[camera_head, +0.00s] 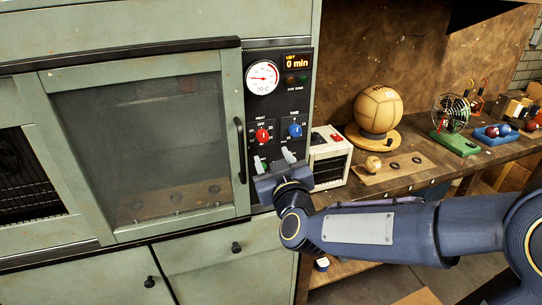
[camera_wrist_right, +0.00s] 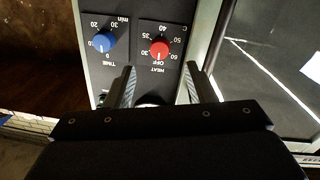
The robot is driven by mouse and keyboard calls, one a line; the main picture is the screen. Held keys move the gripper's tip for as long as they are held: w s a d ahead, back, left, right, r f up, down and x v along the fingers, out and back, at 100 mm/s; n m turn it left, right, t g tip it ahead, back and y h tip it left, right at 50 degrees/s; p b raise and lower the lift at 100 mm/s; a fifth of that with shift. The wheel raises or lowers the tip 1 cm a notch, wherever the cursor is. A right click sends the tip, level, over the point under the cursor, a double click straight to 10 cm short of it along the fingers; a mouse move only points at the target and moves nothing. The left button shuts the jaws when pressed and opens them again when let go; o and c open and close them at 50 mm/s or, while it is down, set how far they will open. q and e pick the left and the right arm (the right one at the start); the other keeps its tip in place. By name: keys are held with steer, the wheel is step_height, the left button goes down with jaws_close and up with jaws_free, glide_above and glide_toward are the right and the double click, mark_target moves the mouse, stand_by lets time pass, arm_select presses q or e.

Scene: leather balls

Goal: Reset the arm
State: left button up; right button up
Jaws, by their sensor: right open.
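My right gripper (camera_head: 274,160) is at the lower part of the oven's control panel (camera_head: 251,122), its fingers apart. In the right wrist view the two fingers (camera_wrist_right: 162,82) stand apart, with part of a dark rounded thing low between them. The red heat knob (camera_head: 262,136) and the blue time knob (camera_head: 295,130) are just above the gripper in the head view. Both knobs also show in the wrist view, red (camera_wrist_right: 159,49) and blue (camera_wrist_right: 103,41), beyond the fingertips. I cannot tell whether the fingers touch the panel. My left gripper is not in view.
The oven door (camera_head: 140,145) is closed, with a dark handle (camera_head: 240,150) close to the gripper. A dial gauge (camera_head: 262,77) and a "0 min" display (camera_head: 297,63) are above. A workbench at right holds a leather ball (camera_head: 378,108), a small ball (camera_head: 373,164) and a wire cage device (camera_head: 450,113).

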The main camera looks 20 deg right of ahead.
steer(key=s+d+f+m+g+y, duration=0.1)
steer(key=s+f+g, duration=0.3)
steer(key=s, duration=0.5)
steer(key=s+d+f+m+g+y, duration=0.1)
steer(key=s+f+g, duration=0.3)
steer(key=s, duration=0.5)
steer(key=s+d+f+m+g+y, duration=0.1)
steer(key=s+f+g, duration=0.3)
steer(key=s, duration=0.6)
steer(key=shift+d+f+m+y, duration=0.4)
steer(key=shift+d+y, duration=0.05)
steer(key=shift+y, duration=0.25)
